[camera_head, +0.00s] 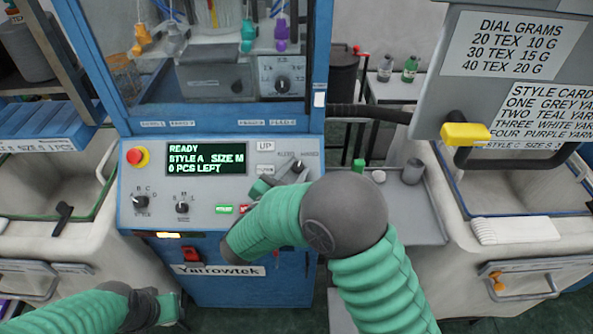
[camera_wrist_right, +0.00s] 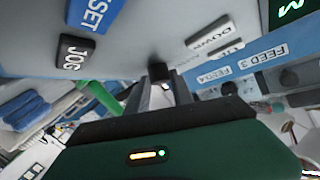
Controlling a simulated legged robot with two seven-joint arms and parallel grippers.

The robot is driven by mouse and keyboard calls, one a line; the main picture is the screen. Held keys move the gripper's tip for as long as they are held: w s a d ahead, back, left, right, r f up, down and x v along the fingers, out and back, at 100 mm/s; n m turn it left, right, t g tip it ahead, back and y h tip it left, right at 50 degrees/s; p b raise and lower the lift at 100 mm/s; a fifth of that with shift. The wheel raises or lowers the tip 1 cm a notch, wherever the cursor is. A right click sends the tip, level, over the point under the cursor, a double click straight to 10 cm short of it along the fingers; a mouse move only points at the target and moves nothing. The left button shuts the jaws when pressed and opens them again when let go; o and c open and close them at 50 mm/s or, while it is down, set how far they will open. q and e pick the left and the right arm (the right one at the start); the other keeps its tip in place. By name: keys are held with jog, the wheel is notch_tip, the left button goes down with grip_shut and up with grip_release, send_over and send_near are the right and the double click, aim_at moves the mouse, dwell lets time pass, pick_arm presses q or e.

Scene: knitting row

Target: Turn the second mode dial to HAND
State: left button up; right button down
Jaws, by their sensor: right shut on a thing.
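The blue-framed knitting machine has a sloped grey control panel (camera_head: 200,228). My right gripper (camera_head: 283,176) is at the panel's upper right, by a dark dial (camera_head: 299,166) with small unreadable labels above it. In the right wrist view the jaws (camera_wrist_right: 160,92) are shut on a small dark knob (camera_wrist_right: 158,71) standing out from the panel. I cannot read its setting or confirm its mode label. Two other black dials, a lettered style dial (camera_head: 140,201) and another (camera_head: 182,207), are at lower left. My left gripper (camera_head: 170,309) is low at left, away from the panel; its jaws are unclear.
The panel screen (camera_head: 206,159) reads READY, STYLE A, SIZE M, 0 PCS LEFT. A red stop button (camera_head: 137,156) is at left. JOG (camera_wrist_right: 74,51) and DOWN (camera_wrist_right: 208,35) buttons sit close around the right jaws. A grey tray (camera_head: 415,225) stands right of the machine.

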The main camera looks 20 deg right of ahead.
jog(key=m+g, duration=0.1)
jog(key=m+g+h, duration=0.1)
jog(key=m+g+p, duration=0.1)
jog(key=m, duration=0.1)
jog(key=shift+w+a, duration=0.15)
jog(key=shift+a, duration=0.1)
jog(key=shift+w+m+g+h+p, duration=0.15)
jog(key=shift+m+g+p, duration=0.25)
jog(key=shift+m+g, duration=0.45)
jog(key=shift+m+g+h+p, duration=0.15)
jog(key=shift+m+g+p, duration=0.2)
jog(key=shift+m+g, duration=0.45)
jog(key=shift+m, duration=0.25)
jog(key=shift+r, duration=0.1)
jog(key=c, duration=1.1)
grip_release()
jog(key=shift+d, duration=0.1)
